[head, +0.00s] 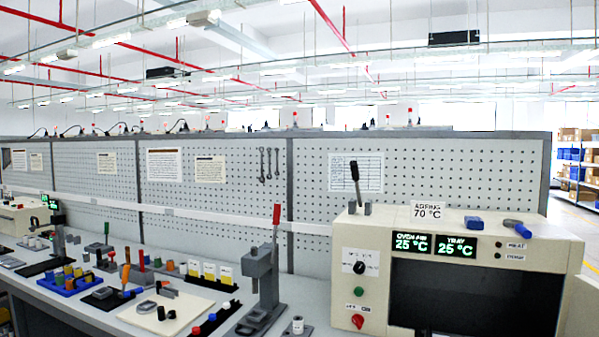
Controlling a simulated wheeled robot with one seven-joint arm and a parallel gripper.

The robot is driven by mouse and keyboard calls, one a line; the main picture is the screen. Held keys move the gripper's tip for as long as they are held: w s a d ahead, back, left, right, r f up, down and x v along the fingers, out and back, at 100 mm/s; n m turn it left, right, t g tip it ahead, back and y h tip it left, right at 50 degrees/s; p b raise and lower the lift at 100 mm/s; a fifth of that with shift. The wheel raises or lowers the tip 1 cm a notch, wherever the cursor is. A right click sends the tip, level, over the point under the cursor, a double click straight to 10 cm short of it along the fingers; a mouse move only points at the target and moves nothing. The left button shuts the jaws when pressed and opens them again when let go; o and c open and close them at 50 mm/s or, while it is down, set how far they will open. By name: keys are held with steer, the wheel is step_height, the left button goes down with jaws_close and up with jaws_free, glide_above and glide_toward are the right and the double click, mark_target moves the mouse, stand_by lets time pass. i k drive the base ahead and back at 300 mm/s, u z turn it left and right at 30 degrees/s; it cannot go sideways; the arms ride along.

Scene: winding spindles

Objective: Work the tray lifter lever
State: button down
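A cream oven (345,250) stands at the right on the bench, with a dark front window (475,295). A lever with a black grip (355,171) rises from a small grey mount on the oven's top left; it stands nearly upright. No readable label names it as the tray lifter lever. Green displays read oven air 25 °C (411,243) and tray 25 °C (456,246). The oven front also has a black knob (358,267), a green button (358,292) and a red button (357,321). My gripper is not in view.
A grey press with a red-handled lever (276,215) stands left of the oven. Blue items (473,222) and an "ageing 70 °C" sign (429,210) are on the oven top. Trays, spindles and small tools crowd the bench leftwards. A pegboard wall (240,220) runs behind.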

mark_target(354, 174)
steer(key=u, duration=0.1)
steer(key=i, duration=1.2)
steer(key=z, duration=0.8)
